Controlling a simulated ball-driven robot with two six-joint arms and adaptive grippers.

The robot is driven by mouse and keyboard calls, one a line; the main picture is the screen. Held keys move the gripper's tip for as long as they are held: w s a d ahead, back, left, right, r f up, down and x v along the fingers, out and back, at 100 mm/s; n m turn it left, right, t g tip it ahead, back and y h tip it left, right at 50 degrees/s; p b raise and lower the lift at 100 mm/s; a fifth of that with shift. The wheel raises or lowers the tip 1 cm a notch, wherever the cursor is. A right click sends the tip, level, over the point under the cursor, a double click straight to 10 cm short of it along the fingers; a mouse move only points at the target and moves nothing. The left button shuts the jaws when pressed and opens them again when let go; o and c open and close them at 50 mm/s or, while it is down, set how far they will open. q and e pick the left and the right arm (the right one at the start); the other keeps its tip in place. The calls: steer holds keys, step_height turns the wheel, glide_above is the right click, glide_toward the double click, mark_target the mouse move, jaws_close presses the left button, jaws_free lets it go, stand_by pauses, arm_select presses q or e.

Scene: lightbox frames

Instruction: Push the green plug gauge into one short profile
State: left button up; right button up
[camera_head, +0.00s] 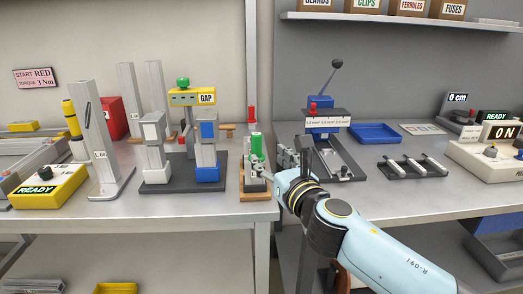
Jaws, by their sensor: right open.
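The green plug gauge (257,144) stands upright near the middle of the bench, above a wooden base (259,197). My right gripper (262,174) is open just below and in front of its green part; whether the fingers touch it I cannot tell. The gripper hides the lower part of the gauge and some of the base. A short grey profile (157,165) stands upright on a dark plate to the left. My left gripper does not show.
A yellow GAP sign (206,98) stands over the dark plate (182,186). A tall profile (97,145) and a yellow READY box (48,187) are at left. A lever press (322,130) stands behind my right arm.

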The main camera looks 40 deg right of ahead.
steer(key=v, duration=0.4)
steer(key=shift+s+a, duration=0.1)
steer(key=shift+s, duration=0.3)
